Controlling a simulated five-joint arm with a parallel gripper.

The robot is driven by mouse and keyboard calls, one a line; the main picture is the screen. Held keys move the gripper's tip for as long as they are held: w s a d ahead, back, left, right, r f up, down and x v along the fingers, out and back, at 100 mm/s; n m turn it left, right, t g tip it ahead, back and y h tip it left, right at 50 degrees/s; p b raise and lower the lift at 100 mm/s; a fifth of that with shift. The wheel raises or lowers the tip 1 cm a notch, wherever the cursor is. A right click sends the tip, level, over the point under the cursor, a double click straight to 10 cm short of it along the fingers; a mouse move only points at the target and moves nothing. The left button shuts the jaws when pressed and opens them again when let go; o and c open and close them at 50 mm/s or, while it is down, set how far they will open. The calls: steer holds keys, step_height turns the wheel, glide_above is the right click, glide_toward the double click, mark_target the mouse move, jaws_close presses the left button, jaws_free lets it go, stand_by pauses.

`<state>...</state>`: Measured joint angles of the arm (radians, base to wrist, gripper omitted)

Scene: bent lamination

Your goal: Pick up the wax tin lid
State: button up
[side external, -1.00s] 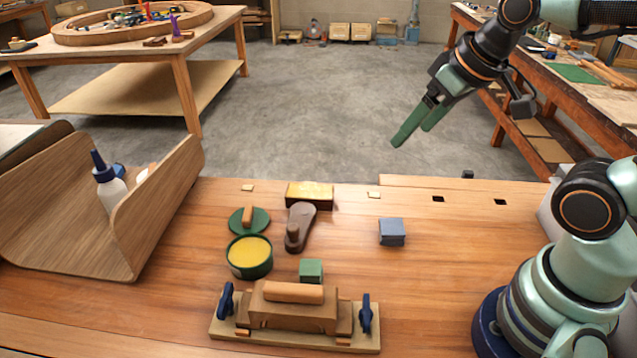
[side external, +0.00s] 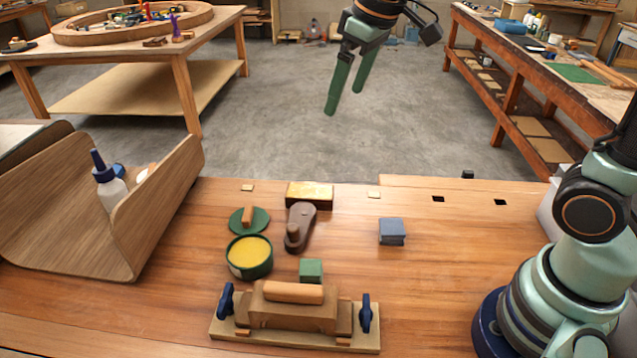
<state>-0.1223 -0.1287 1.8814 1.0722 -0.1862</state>
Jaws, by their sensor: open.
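The wax tin lid (side external: 262,222) is a flat green disc with an upright wooden handle across its top. It lies on the workbench just behind the open wax tin (side external: 249,256), which is green and filled with yellow wax. My gripper (side external: 346,103) has two green fingers, spread apart and empty. It hangs high in the upper middle of the side view, above and to the right of the lid, pointing down and slightly left.
A brown tool (side external: 299,228) and a yellow-topped block (side external: 310,194) stand right of the lid. A green cube (side external: 311,270), a grey-blue block (side external: 392,231) and a clamped wooden jig (side external: 293,317) share the bench. A curved wooden piece (side external: 150,222) with a glue bottle (side external: 107,186) stands left.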

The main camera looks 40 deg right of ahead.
steer(key=w+a+f+n+g, duration=0.25)
steer(key=w+a+f, duration=0.35)
steer(key=w, duration=0.4)
steer(key=n+g, duration=0.1)
steer(key=n, duration=0.3)
glide_toward(249, 213)
step_height(249, 213, down, 9)
steer(key=shift+w+a+r, duration=0.15)
steer(key=shift+r, duration=0.05)
steer(key=c, duration=1.4)
